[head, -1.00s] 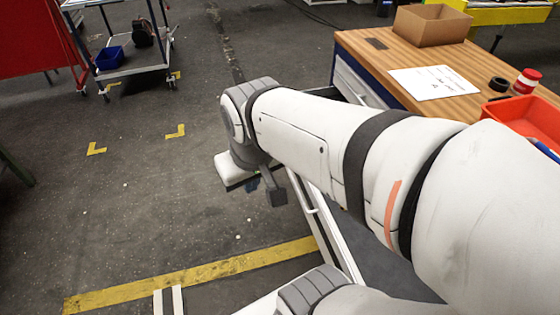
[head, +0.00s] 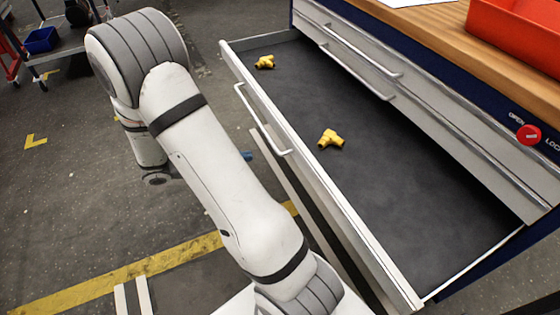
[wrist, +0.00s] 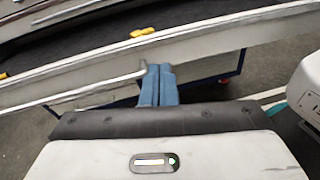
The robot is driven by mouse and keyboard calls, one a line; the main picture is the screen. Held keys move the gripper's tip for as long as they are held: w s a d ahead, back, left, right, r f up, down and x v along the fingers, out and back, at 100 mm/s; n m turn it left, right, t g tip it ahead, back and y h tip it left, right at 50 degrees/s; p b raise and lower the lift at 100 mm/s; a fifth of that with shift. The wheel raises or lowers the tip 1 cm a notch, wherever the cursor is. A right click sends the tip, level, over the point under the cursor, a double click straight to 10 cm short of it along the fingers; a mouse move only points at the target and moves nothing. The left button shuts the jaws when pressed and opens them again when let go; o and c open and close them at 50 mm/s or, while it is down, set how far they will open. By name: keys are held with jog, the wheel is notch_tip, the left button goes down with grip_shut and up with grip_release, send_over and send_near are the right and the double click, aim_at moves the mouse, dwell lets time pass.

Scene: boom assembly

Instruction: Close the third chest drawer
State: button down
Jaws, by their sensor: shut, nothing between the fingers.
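The chest (head: 535,255) is blue with white drawer fronts and a wooden top. One lower drawer stands far open in the head view; its white front (head: 335,205) carries a bar handle (head: 262,125). Two yellow pipe fittings, one nearer (head: 331,139) and one farther (head: 264,62), lie on its dark floor. My gripper (head: 247,156) is mostly hidden by my arm, with only a blue bit showing outside the drawer front. In the wrist view the blue fingers (wrist: 158,72) are shut and empty, close to the front beside the handle end; contact is unclear.
Drawers above the open one are closed, with bar handles (head: 365,60). A red lock knob (head: 529,135) and a red bin (head: 515,35) are at the right. A cart with a blue bin (head: 40,40) stands far left.

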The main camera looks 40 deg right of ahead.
notch_tip(320, 180, down, 6)
jog(key=w+n+t+h+b, duration=0.1)
jog(key=w+n+h+b, duration=0.1)
jog(key=w+n, duration=0.1)
jog(key=b, duration=0.2)
send_near(293, 146)
jog(key=shift+h, duration=0.3)
jog(key=x, duration=0.7)
jog(key=shift+f, duration=0.3)
